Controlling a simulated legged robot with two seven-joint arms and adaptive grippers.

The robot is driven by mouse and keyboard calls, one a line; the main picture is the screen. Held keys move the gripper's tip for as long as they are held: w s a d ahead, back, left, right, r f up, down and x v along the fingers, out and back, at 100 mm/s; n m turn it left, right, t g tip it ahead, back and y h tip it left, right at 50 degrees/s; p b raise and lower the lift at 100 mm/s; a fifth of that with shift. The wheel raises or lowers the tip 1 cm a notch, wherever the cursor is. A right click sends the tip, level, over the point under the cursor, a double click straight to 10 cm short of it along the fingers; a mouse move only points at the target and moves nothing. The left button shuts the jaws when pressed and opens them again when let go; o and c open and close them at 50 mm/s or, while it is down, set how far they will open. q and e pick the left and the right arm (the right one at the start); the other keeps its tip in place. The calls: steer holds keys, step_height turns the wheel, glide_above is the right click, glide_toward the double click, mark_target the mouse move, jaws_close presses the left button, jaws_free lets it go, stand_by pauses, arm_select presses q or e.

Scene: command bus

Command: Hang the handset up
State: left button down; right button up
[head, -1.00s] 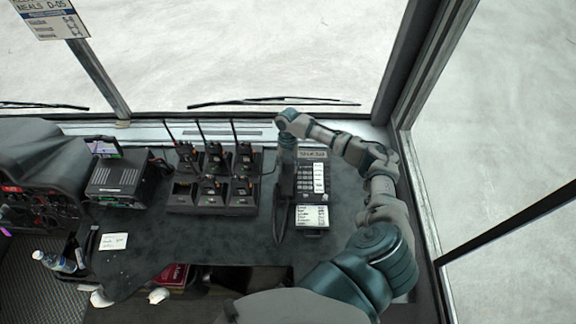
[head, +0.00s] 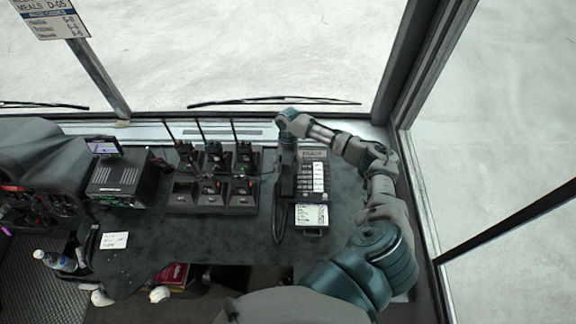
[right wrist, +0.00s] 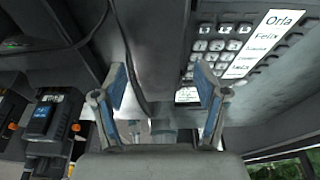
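The desk phone (head: 318,185) lies on the dark dashboard, with its keypad and name labels facing up. The dark handset (head: 287,188) lies along the phone's left side, partly under my right gripper (head: 287,168); whether it sits fully in its cradle is hidden. A black cord (head: 278,228) makes a narrow loop below it. In the right wrist view, the two blue-padded fingers of my right gripper (right wrist: 160,85) stand wide apart, with a dark surface, seemingly the handset (right wrist: 160,40), beyond and between them. The keypad (right wrist: 218,45) is to the right. My left gripper is not in view.
A charger rack (head: 212,200) with several radios stands just left of the phone. A radio unit with a screen (head: 118,182) is farther left. The windshield ledge and right window frame bound the space. The dashboard in front of the rack is clear.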

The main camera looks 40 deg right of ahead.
steer(key=v, duration=1.2)
